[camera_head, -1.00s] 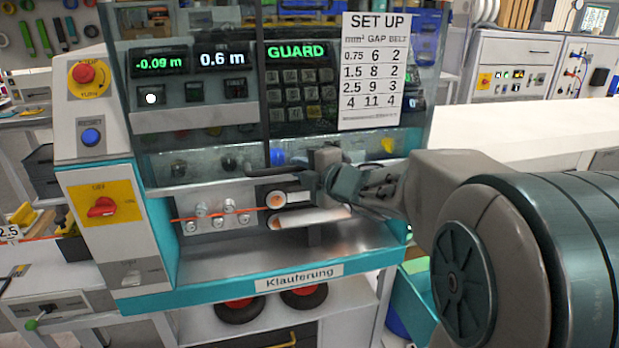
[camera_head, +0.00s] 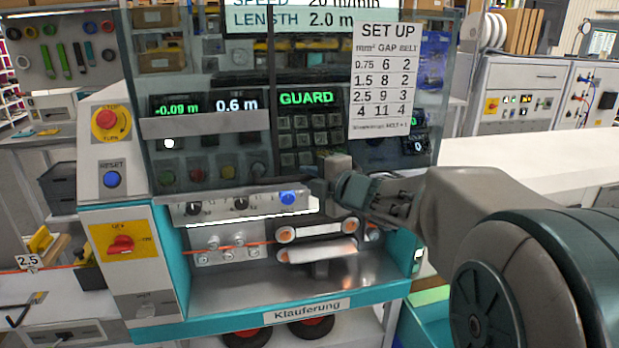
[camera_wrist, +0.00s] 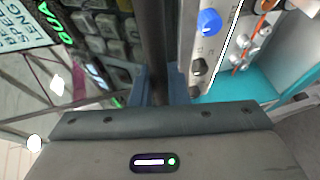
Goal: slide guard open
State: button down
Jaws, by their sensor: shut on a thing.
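The guard (camera_head: 235,72) is a clear panel across the front of the cable machine, with a SET UP sheet (camera_head: 385,80) on it. It is partly raised, with its lower part about level with the row of knobs. Its dark handle bar (camera_head: 285,186) runs near that lower part. My gripper (camera_head: 325,189) is shut on the handle from the right. In the wrist view the dark handle (camera_wrist: 155,45) lies between the blue fingers (camera_wrist: 160,88). Below the guard, the pale belts (camera_head: 318,242) and the small rollers with an orange wire are exposed. The green display reads GUARD (camera_head: 306,97).
A red switch (camera_head: 120,245), blue reset button (camera_head: 112,179) and red stop button (camera_head: 107,120) are on the left housing. A blue knob (camera_head: 288,198) is close to my gripper. A white bench (camera_head: 540,165) stretches behind my arm at right.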

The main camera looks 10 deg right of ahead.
jog(key=c, duration=1.4)
grip_release()
jog(key=shift+s, duration=0.1)
jog(key=v, duration=1.3)
jog(key=shift+s+d+b, duration=0.2)
jog(key=shift+s+b, duration=0.1)
jog(key=shift+b, duration=0.1)
jog(key=shift+r, duration=0.15)
